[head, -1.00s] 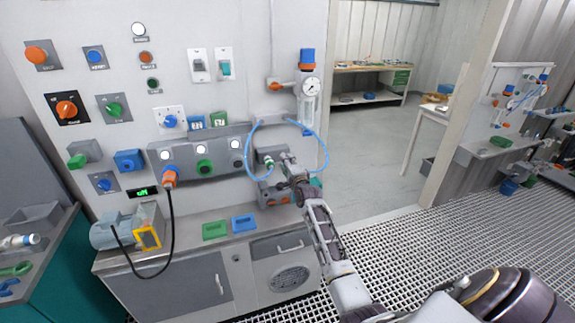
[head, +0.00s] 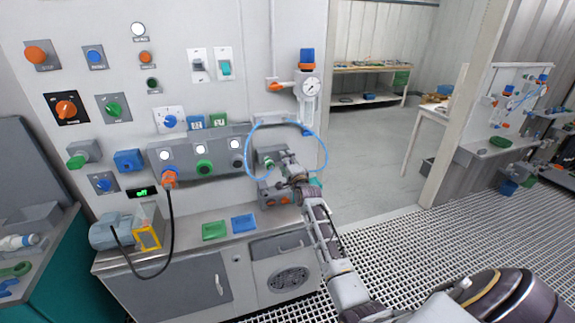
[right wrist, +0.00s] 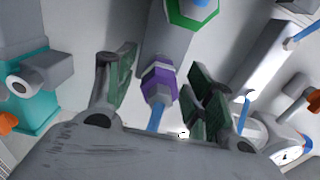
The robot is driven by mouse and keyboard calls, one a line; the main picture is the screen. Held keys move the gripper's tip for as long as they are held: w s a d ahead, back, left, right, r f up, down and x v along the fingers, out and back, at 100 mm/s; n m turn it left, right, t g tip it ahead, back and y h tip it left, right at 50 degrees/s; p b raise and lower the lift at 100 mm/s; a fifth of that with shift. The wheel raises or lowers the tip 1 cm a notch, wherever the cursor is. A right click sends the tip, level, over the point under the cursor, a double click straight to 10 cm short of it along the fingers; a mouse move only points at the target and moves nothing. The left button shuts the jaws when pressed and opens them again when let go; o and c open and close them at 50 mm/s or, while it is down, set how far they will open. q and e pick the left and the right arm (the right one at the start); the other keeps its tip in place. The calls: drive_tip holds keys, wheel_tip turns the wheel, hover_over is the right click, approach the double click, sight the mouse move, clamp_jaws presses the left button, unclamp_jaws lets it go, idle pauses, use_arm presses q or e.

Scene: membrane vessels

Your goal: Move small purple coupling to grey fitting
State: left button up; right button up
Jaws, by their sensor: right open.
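In the right wrist view the small purple coupling (right wrist: 159,84) sits between the spread fingers of my right gripper (right wrist: 160,80), with a blue hose (right wrist: 156,117) running from its near end. Its far end meets or overlaps a grey fitting body (right wrist: 168,40); I cannot tell whether they are joined. A gap shows between the coupling and each finger. In the head view my right gripper (head: 287,160) is by the panel's lower right, inside the blue hose loop (head: 327,155). The purple coupling cannot be made out there. My left gripper is out of view.
A green coupling (right wrist: 193,12) is close above the purple one in the wrist view. A green tray (head: 214,230) and a blue tray (head: 243,223) lie on the counter below. Open floor lies to the right.

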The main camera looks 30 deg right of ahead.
drive_tip(key=shift+s, duration=0.15)
drive_tip(key=v, duration=1.1)
drive_tip(key=shift+s, duration=0.35)
drive_tip(key=shift+f, duration=0.1)
drive_tip(key=shift+a, duration=0.1)
idle(0.6)
